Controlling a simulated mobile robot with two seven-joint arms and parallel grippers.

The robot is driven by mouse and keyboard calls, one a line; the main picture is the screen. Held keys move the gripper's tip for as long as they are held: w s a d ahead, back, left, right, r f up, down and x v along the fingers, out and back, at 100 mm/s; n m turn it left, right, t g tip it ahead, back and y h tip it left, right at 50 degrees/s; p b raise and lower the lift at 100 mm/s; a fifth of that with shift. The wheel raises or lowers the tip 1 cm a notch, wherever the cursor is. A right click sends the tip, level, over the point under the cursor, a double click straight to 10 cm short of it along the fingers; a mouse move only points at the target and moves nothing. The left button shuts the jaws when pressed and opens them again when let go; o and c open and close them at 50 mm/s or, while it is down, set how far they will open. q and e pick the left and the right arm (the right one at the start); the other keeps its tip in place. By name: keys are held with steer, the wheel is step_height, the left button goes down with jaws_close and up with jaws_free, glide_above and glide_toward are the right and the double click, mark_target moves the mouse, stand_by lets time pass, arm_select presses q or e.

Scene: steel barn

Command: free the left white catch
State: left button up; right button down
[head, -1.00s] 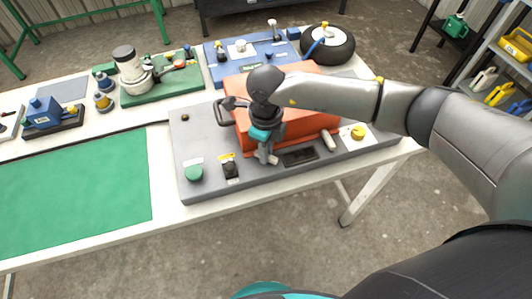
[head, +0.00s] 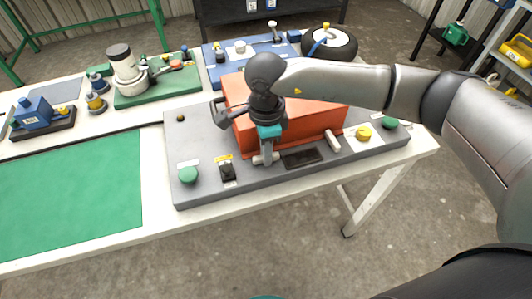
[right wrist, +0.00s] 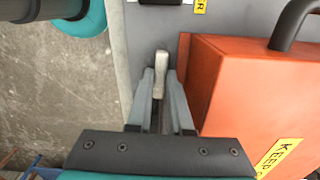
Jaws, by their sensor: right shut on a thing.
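The left white catch (head: 258,160) is on the grey base plate at the front edge of the orange cover (head: 300,131). It lies along that edge, beside the cover, and also shows in the right wrist view (right wrist: 160,68). My right gripper (head: 266,156) points down, with its fingers shut on the catch; its fingertips also show in the right wrist view (right wrist: 160,80). The right white catch (head: 333,141) points across the cover's front edge. My left gripper is not in view.
The grey base plate (head: 205,140) carries a green button (head: 188,175), a black switch (head: 228,172), a yellow knob (head: 363,133) and a dark slot (head: 302,158). The cover has a dark handle (head: 221,113). A green mat (head: 70,195) lies left.

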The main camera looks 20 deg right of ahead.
steer(key=shift+r, duration=0.1)
stand_by(0.5)
steer(key=c, duration=0.8)
jaws_free()
step_height(320, 180, up, 15)
steer(key=shift+r+p, duration=0.1)
steer(key=shift+p, duration=0.45)
